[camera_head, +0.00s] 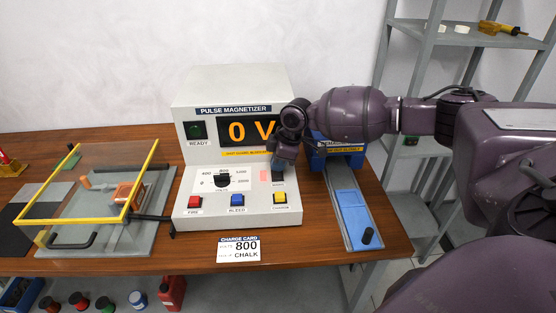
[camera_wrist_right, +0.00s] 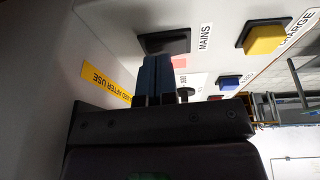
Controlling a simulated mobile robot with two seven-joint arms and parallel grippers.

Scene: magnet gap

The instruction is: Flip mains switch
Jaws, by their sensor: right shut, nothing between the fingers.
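The mains switch (camera_wrist_right: 166,41) is a black rocker with a MAINS label on the magnetizer's sloped panel. In the head view it is mostly hidden under my right gripper (camera_head: 283,166). The pulse magnetizer (camera_head: 183,91) is a white box with a lit orange display (camera_head: 247,130) reading 0 V. In the right wrist view, my right gripper (camera_wrist_right: 150,60) is shut and empty, its blue-grey fingertips right beside the switch. I cannot tell whether they touch it. My left gripper is not in view.
Below the dial (camera_head: 222,181) sit red FIRE (camera_head: 195,202), blue BLEED (camera_head: 237,200) and yellow CHARGE (camera_head: 280,197) buttons. A yellow-framed clear guard (camera_head: 143,178) stands left; a blue slide (camera_head: 352,212) lies right. A charge card (camera_head: 239,249) reads 800, CHALK.

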